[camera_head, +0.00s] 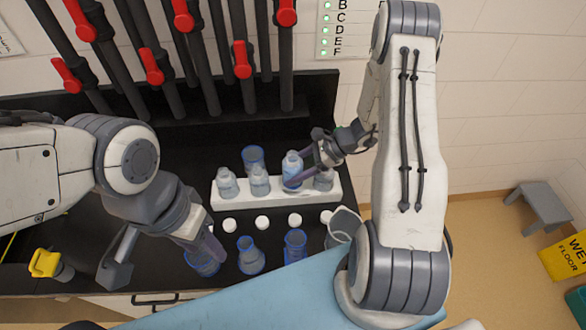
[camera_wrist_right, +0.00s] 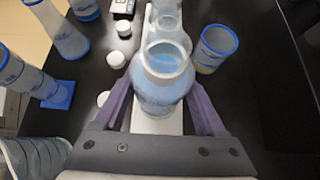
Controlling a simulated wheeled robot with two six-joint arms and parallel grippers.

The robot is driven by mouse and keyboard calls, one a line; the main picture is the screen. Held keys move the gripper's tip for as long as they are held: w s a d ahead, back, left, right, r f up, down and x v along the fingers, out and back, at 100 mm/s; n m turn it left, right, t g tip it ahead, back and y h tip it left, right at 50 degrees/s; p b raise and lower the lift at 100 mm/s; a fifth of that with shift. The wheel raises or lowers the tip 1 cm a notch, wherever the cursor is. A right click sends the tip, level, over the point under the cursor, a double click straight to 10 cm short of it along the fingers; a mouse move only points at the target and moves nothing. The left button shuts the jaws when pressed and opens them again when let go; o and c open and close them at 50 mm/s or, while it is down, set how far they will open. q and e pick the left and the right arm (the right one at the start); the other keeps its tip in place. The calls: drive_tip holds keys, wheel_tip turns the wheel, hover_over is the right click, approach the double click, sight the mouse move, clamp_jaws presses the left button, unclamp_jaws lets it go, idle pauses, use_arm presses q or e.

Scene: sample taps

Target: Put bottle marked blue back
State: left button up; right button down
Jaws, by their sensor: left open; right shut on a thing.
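The bottle with blue contents (camera_head: 292,172) is at the white rack (camera_head: 275,204), in the third place from the left. My right gripper (camera_head: 318,165) is shut on it. In the right wrist view the bottle (camera_wrist_right: 162,85) stands uncapped between the two purple fingers (camera_wrist_right: 160,100). It looks slightly higher than the clear bottles (camera_head: 228,184) beside it; I cannot tell whether its base rests in the rack. Its marking is not readable. My left gripper (camera_head: 163,252) is open and empty over the front left of the black bench, one finger beside a blue-rimmed beaker (camera_head: 202,264).
White caps (camera_head: 262,222) lie in a row before the rack. A blue-rimmed flask (camera_head: 250,257), another blue-rimmed vessel (camera_head: 296,246) and a grey beaker (camera_head: 343,224) stand in front. A blue-rimmed beaker (camera_head: 253,157) stands behind the rack. Pipes with red taps (camera_head: 243,60) rise behind.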

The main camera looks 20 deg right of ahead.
drive_tip(key=shift+f+b, duration=0.6)
unclamp_jaws()
drive_tip(key=shift+s+f, duration=0.1)
drive_tip(key=shift+s, duration=0.05)
